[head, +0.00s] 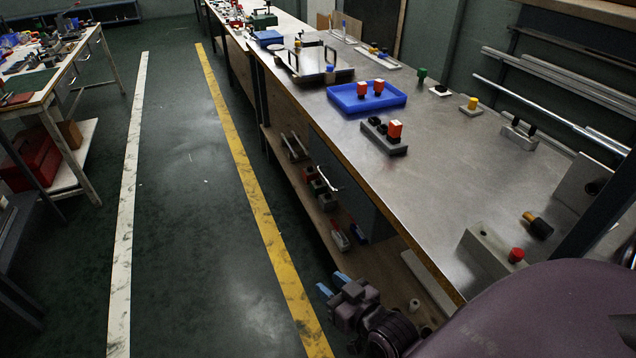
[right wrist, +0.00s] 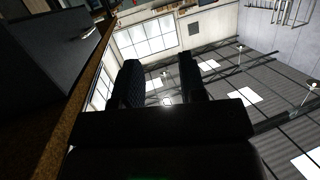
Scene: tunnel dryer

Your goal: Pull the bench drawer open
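The bench (head: 450,180) has a grey metal top with a wooden front edge. Under that edge is the dark grey bench drawer (head: 352,196), its front looking flush with the bench, with a pale bar handle (head: 328,179). In the right wrist view the drawer front (right wrist: 45,60) and handle (right wrist: 90,32) show at upper left. My right gripper (head: 333,284) has blue fingertips and is in front of the bench, nearer me than the handle and apart from it. Its two dark fingers (right wrist: 161,85) stand apart with nothing between them. My left gripper is not in view.
A lower shelf (head: 300,175) under the bench holds several small parts. A blue tray (head: 366,104) and several fixtures stand on the bench top. The floor aisle (head: 195,210) left of the yellow line is clear. Another workbench (head: 50,85) stands at far left.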

